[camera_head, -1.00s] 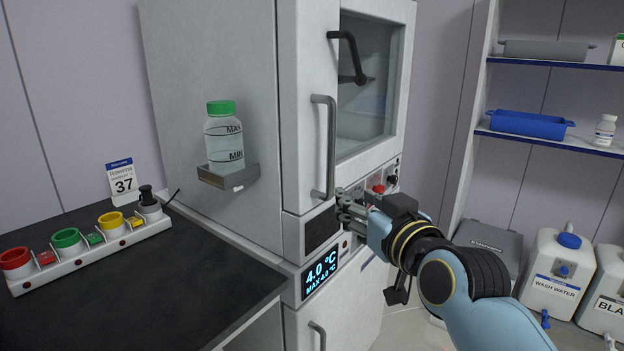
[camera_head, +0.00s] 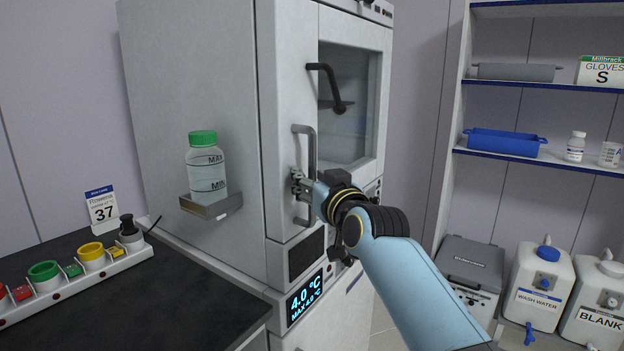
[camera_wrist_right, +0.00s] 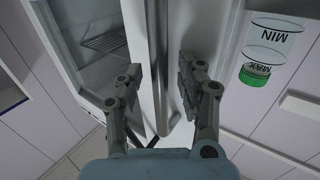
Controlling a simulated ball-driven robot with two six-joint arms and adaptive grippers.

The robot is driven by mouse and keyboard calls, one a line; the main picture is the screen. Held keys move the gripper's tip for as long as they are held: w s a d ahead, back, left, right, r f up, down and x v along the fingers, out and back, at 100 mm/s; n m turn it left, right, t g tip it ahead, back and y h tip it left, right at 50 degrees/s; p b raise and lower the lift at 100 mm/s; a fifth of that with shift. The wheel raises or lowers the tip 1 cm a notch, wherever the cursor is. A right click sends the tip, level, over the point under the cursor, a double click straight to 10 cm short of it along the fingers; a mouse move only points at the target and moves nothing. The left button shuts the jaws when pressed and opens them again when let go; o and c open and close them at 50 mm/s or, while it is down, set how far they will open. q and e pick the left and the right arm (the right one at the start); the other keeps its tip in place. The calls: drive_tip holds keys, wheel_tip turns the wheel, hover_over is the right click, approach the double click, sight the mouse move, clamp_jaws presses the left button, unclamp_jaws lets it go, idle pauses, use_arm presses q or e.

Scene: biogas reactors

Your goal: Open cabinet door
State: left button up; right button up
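The tall grey cabinet (camera_head: 195,85) has an upper door with a window (camera_head: 350,110) and a vertical grey bar handle (camera_head: 312,150). The door looks shut in the head view. My right gripper (camera_head: 301,187) is at the lower half of this handle. In the right wrist view my right gripper (camera_wrist_right: 158,88) is open, with one finger on each side of the upright bar (camera_wrist_right: 158,55). I cannot tell whether either finger touches it. My left gripper is not in view.
A green-capped bottle (camera_head: 207,170) stands on a small bracket (camera_head: 210,206) on the cabinet's side. A dark counter (camera_head: 150,300) with coloured cups is at left. Shelves (camera_head: 545,158) and white canisters (camera_head: 540,285) are at right. A black lever (camera_head: 328,82) juts out above the handle.

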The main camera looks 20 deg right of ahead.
clamp_jaws()
drive_tip(key=shift+d+f, duration=0.1)
idle(0.5)
